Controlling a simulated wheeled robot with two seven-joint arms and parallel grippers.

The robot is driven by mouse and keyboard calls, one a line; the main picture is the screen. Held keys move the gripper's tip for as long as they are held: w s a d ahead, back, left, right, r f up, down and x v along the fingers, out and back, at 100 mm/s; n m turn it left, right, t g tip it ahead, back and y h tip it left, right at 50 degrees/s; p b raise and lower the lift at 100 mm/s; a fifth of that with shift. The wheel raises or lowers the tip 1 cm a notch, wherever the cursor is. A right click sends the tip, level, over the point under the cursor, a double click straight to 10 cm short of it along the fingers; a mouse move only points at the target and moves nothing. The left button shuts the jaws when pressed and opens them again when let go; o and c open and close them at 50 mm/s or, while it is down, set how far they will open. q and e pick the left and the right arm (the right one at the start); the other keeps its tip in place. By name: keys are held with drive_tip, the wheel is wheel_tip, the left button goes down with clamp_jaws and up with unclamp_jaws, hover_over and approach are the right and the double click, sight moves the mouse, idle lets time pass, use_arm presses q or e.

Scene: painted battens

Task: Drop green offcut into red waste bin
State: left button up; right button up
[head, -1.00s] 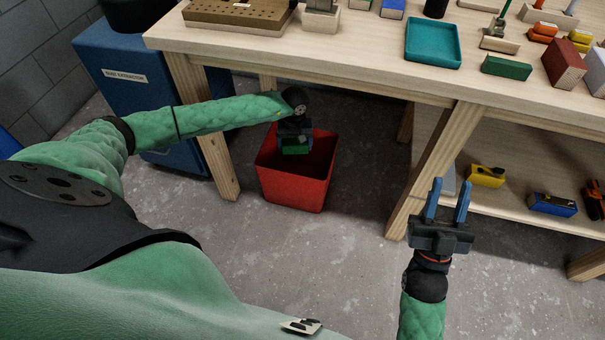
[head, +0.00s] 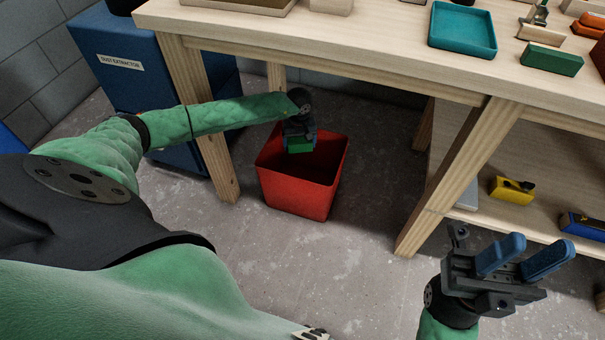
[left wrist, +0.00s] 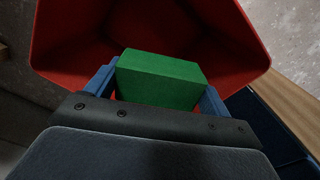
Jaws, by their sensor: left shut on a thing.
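The red waste bin (head: 298,195) stands on the floor under the workbench. My left gripper (head: 299,142) points down over the bin's opening and is shut on the green offcut (head: 299,146). In the left wrist view the green offcut (left wrist: 160,78) sits between the blue fingers, with the red bin's walls (left wrist: 75,35) around and beyond it. I cannot tell exactly how far the offcut is above the bin's floor. My right gripper (head: 525,252) is open and empty, low in front of the bench at the right.
The workbench (head: 350,45) holds a teal tray (head: 462,50) and another green block (head: 551,58). A bench leg (head: 455,180) and a lower shelf with a yellow block (head: 512,190) lie right. A blue dust extractor (head: 115,85) stands left. The floor in front is clear.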

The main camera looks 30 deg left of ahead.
use_arm(q)
drive_tip(key=shift+f+b, duration=0.65)
drive_tip(key=shift+f, duration=1.05)
drive_tip(key=o, duration=0.9)
wheel_tip(320, 180, up, 7)
drive_tip(key=shift+f+p, duration=0.1)
drive_tip(key=shift+p, duration=0.6)
drive_tip(key=shift+r, duration=0.5)
drive_tip(key=shift+d, duration=0.1)
